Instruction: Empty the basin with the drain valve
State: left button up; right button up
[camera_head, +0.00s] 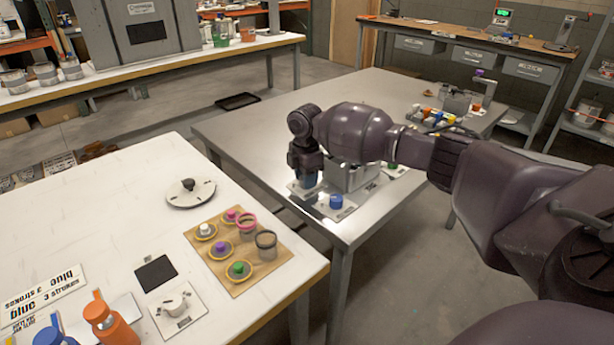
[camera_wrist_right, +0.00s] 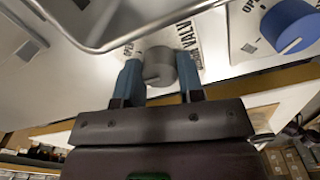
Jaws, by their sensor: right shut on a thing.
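The grey metal basin (camera_head: 352,178) stands on the metal table, partly hidden behind my right arm. Its rim (camera_wrist_right: 100,46) crosses the top left of the right wrist view. My right gripper (camera_head: 307,180) points down at this plate. In the right wrist view its two blue fingers (camera_wrist_right: 158,80) are on both sides of the grey knob and shut on it. My left gripper is not in view.
A blue knob (camera_head: 336,201) on its own white plate is close to my right gripper; it also shows in the right wrist view (camera_wrist_right: 289,25). The white table (camera_head: 100,210) at left holds a wooden board (camera_head: 265,268) with colored caps. Floor shows between the tables.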

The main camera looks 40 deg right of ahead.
jog(key=n, duration=0.4)
jog(key=shift+n, duration=0.3)
jog(key=n, duration=0.4)
jog(key=shift+a+f+n, duration=0.1)
jog(key=shift+n, duration=0.3)
jog(key=o, duration=0.9)
